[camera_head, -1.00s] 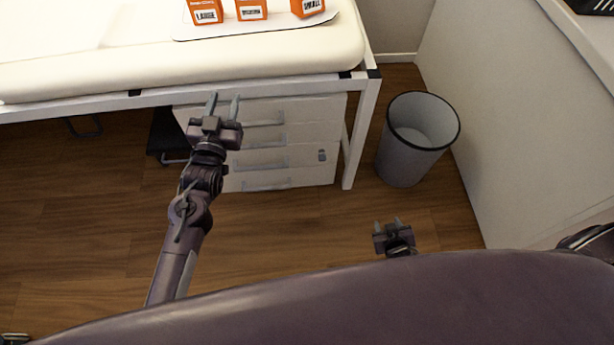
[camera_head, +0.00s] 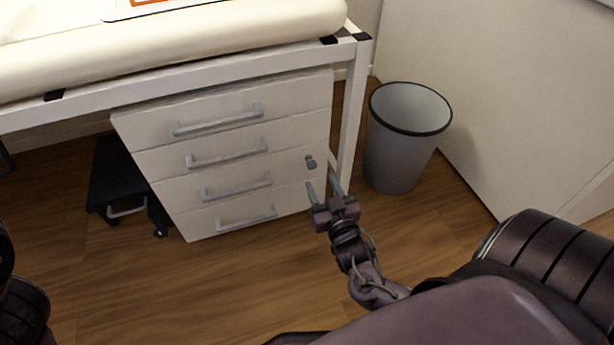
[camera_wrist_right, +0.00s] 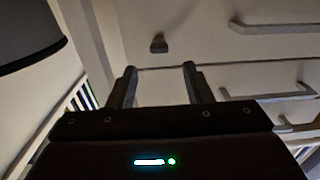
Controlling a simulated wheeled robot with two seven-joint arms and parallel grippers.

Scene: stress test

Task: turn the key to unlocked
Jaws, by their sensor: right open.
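A small grey key (camera_head: 310,161) sticks out of the right side of a white drawer cabinet's front (camera_head: 145,128). It also shows in the right wrist view (camera_wrist_right: 158,43), above and beyond the fingertips. My right gripper (camera_head: 323,186) is open and empty, its fingers pointing toward the cabinet just below the key in the picture. In the right wrist view the two fingers (camera_wrist_right: 160,72) stand apart with nothing between them, and the key is clear of them. My left gripper is not in view; only dark parts of my left arm show at the left edge.
The cabinet stands under a white-framed padded table (camera_head: 230,28), whose leg (camera_head: 353,110) rises just right of the key. A grey bin (camera_head: 395,150) stands to the right. A black wheeled object (camera_head: 118,175) is left of the cabinet. The wooden floor in front is clear.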

